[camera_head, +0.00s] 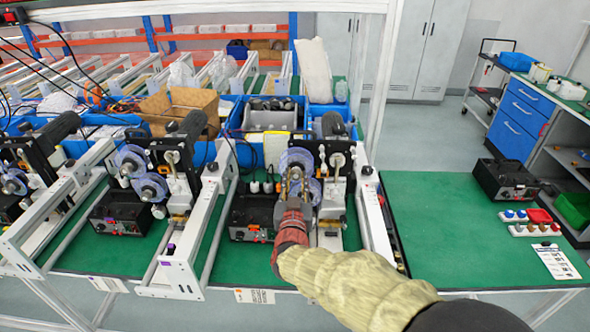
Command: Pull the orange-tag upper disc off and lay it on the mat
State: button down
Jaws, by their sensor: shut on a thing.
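Two clear bluish discs sit one above the other on the coder in front of me. The upper disc (300,157) is partly hidden behind my gripper, and the lower disc (312,191) shows to its right. My gripper (295,178) reaches up from the front with its fingers at the upper disc. It is shut on it, though the contact is small and partly hidden. The green mat (440,235) covers the table to the right, with a wide bare area.
A second coder with two similar discs (130,160) stands to the left, with a purple tag (171,249) on its frame. A white rail (372,215) stands between the coder and the mat. A black box (505,180) and small parts (530,222) occupy the mat's right side.

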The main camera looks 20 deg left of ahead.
jog(key=shift+s, duration=0.2)
jog(key=shift+p+v, duration=0.3)
jog(key=shift+v, duration=2.2)
jog(key=shift+s, duration=0.2)
jog(key=shift+v, duration=1.4)
jog(key=shift+r+p, duration=0.1)
jog(key=shift+p, duration=0.25)
